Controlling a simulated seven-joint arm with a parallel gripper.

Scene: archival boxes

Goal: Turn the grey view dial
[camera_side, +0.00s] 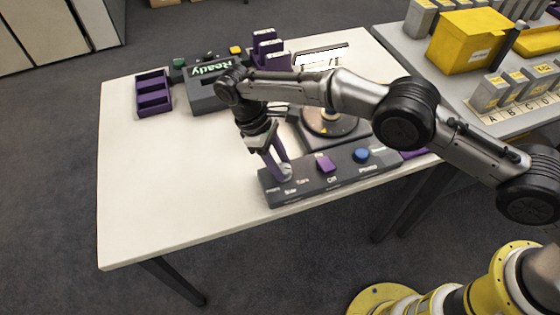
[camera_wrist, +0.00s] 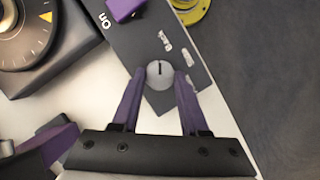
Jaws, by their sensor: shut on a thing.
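The grey view dial (camera_wrist: 160,74) is a small round knob with a dark mark, on a dark control panel (camera_wrist: 135,45). In the wrist view the purple fingertips of my gripper (camera_wrist: 159,76) stand on either side of the dial, shut on it. In the side view my gripper (camera_side: 281,172) reaches down to the left end of the control panel (camera_side: 330,182), and the dial shows only partly between the fingers. The panel also bears a purple switch (camera_side: 325,163) and a blue button (camera_side: 361,155).
Behind the panel stands a turntable (camera_side: 330,122) on a dark base. A display reading "Ready" (camera_side: 212,68) and a purple tray (camera_side: 153,93) are at the back left. The white table's left front (camera_side: 170,210) is clear. A yellow box (camera_side: 467,40) stands on the grey table at right.

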